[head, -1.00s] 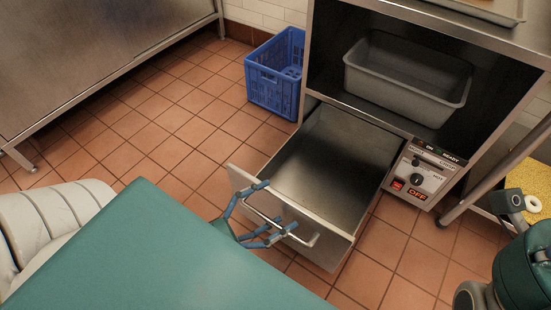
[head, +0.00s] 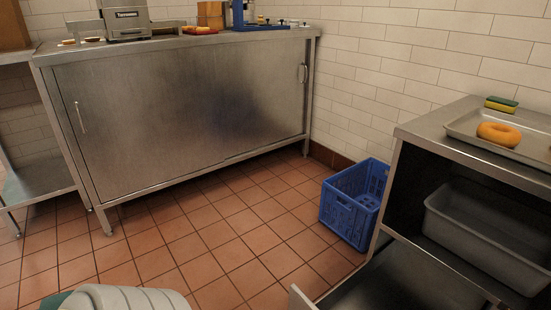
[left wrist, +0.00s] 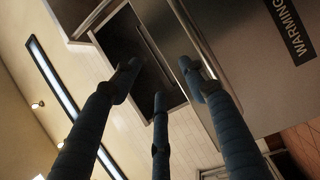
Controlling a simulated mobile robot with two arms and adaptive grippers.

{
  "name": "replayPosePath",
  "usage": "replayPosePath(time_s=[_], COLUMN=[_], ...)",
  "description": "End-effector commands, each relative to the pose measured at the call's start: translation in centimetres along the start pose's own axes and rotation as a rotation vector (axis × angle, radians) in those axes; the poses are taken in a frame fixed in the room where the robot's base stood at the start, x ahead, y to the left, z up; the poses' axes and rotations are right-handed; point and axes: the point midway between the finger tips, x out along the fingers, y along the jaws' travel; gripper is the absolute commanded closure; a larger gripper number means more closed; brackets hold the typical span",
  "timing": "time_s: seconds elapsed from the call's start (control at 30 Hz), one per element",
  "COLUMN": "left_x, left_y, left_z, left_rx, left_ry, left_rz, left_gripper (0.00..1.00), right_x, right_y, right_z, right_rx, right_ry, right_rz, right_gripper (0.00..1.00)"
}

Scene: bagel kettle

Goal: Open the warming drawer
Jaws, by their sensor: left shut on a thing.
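The warming drawer (head: 400,285) is pulled out from under the steel stand at the lower right of the head view. Its inside shows, but most of its front and its handle are cut off there. In the left wrist view, the drawer front (left wrist: 245,75) carries a dark WARMING label. My left gripper (left wrist: 160,80) is shut on the drawer's bar handle (left wrist: 190,35), its fingers on both sides of the bar. The left gripper is out of the head view. My right gripper is in neither view.
A blue crate (head: 345,212) stands on the tiles just left of the drawer. A grey tub (head: 485,245) sits on the shelf above it. A bagel (head: 498,134) lies on a tray on top. A steel cabinet (head: 190,110) stands behind; floor between is clear.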

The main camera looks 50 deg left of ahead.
Motion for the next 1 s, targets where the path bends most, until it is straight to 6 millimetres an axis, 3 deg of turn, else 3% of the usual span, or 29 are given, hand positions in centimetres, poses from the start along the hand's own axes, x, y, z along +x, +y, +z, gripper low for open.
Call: replayPosePath(time_s=[1.0], left_x=[-7.3], left_y=[-1.7], left_z=[0.4], left_rx=[-0.005], left_ry=[-0.002], left_rz=[-0.018], left_gripper=[0.61], right_x=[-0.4], right_y=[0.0], right_z=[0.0], right_rx=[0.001], right_ry=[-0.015], right_rz=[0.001], right_gripper=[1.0])
